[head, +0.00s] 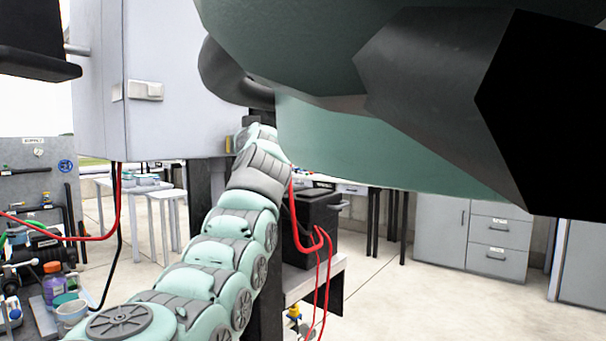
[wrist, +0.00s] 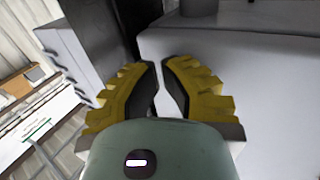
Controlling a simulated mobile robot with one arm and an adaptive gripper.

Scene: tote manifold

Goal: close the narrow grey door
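A pale grey cabinet-like body (head: 185,115) with a small latch (head: 146,90) stands at the upper left of the head view. I cannot tell which of its faces is the narrow grey door, or whether it is open. In the wrist view, a narrow grey panel (wrist: 92,38) with a small fitting stands left of my gripper, beside a dark gap. A broad pale grey surface (wrist: 240,75) lies to the right. My gripper (wrist: 160,68) has yellow fingers with dark pads, their tips almost together with nothing seen between them. The gripper is hidden in the head view.
A cluttered bench (head: 45,240) with bottles and tools is at the left. Red cables (head: 301,225) hang by my arm. A black box (head: 312,225) sits on a stand. Grey drawers (head: 497,240) are at the right, with open floor before them.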

